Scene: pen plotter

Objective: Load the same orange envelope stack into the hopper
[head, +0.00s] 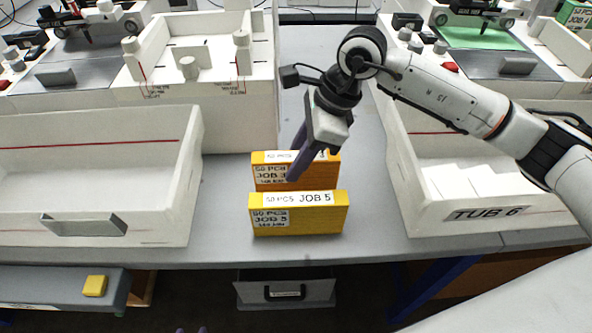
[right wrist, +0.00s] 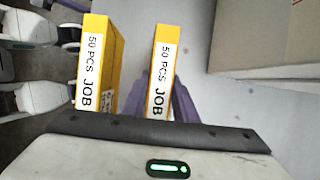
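The orange envelope stack (head: 268,186), labelled JOB 3, stands upright on the grey table behind a yellow JOB 5 stack. My right gripper (head: 296,172) is down over it. In the right wrist view the orange stack (right wrist: 164,62) is between the two purple fingers (right wrist: 160,95); whether they press on it is unclear. One finger covers part of its front label in the head view. A white walled bay with posts (head: 150,64), possibly the hopper, is at the back left. Two small purple tips of my left gripper (head: 191,330) show apart at the bottom edge.
The yellow stack (head: 320,220) stands close in front; it also shows in the right wrist view (right wrist: 105,40). A white tub (head: 100,160) is to the left, and TUB 6 (head: 430,190) to the right. The table strip behind the stacks is clear.

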